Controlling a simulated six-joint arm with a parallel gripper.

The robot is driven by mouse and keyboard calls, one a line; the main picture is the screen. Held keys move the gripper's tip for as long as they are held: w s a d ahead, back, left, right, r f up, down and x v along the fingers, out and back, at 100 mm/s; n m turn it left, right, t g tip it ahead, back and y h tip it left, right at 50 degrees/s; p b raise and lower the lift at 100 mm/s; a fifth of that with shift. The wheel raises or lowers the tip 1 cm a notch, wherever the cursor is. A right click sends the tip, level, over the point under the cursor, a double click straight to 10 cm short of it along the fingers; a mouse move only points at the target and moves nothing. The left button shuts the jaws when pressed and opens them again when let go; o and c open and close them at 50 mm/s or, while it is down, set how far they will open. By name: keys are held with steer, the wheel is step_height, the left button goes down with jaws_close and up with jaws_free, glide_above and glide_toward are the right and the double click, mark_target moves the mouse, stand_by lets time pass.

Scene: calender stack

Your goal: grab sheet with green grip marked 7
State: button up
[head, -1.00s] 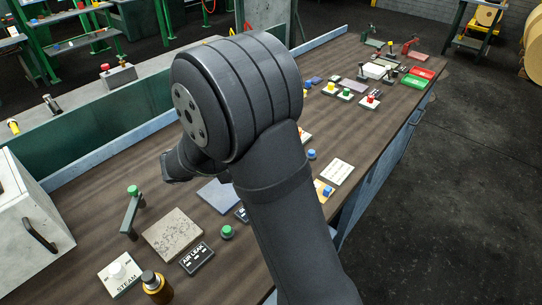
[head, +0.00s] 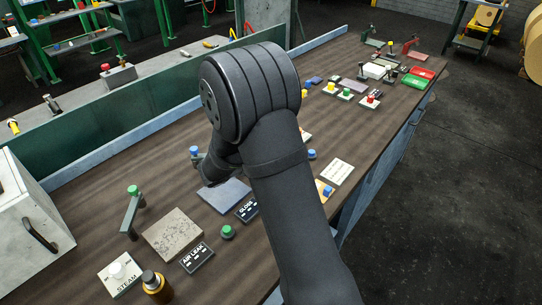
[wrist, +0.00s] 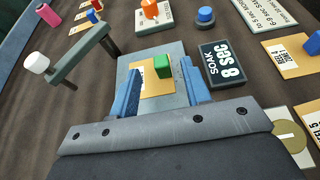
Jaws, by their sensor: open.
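In the wrist view, a tan sheet (wrist: 150,84) with a green block grip (wrist: 162,66) lies on a blue-grey plate (wrist: 150,57). Its printed mark is too small to read. My gripper (wrist: 160,68) is open, with one blue finger left of the green grip and the other right of it. Nothing is held between the fingers, and I cannot tell how high they are above the plate. In the head view my arm hides the fingers and this sheet.
A "SOAK 8 SEC" sign (wrist: 222,65) lies just right of the right finger. A green bar with a white knob (wrist: 37,63) stands to the left. A tan sheet (wrist: 280,54) lies further right. In the head view, a long bench (head: 110,215) carries many small pieces.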

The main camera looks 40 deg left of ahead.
steer(key=x, duration=0.5)
steer(key=shift+f, duration=0.25)
jaws_close()
